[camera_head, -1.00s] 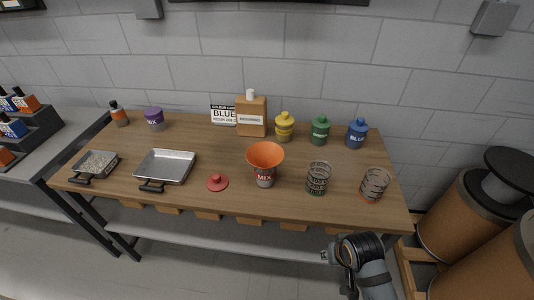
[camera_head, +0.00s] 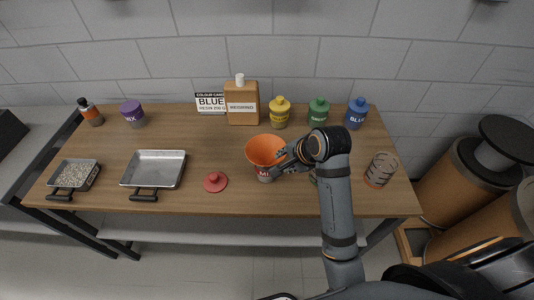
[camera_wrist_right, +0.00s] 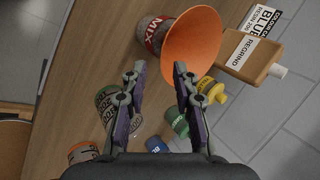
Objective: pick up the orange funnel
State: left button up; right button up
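The orange funnel (camera_head: 262,148) sits in the top of the grey MIX can (camera_head: 264,175) near the middle of the wooden table. My right gripper (camera_head: 283,164) is at the funnel's right side in the head view and hides part of it. In the right wrist view the gripper (camera_wrist_right: 158,70) is open, with nothing between its fingers. The funnel (camera_wrist_right: 193,48) lies just beyond the fingertips there, and the MIX can (camera_wrist_right: 157,33) shows beside it. I cannot tell whether a finger touches the funnel. My left gripper is not in view.
A red lid (camera_head: 215,181) lies left of the can. Yellow (camera_head: 280,112), green (camera_head: 318,111) and blue (camera_head: 356,113) containers stand behind.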

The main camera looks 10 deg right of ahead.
jog(key=x, duration=0.2)
jog(key=p+x, duration=0.1)
jog(key=x, duration=0.2)
jog(key=p+x, duration=0.1)
jog(key=x, duration=0.2)
jog(key=shift+w+a+r, duration=0.1)
jog(key=shift+w+a, duration=0.1)
jog(key=shift+w, duration=0.25)
grip_shut()
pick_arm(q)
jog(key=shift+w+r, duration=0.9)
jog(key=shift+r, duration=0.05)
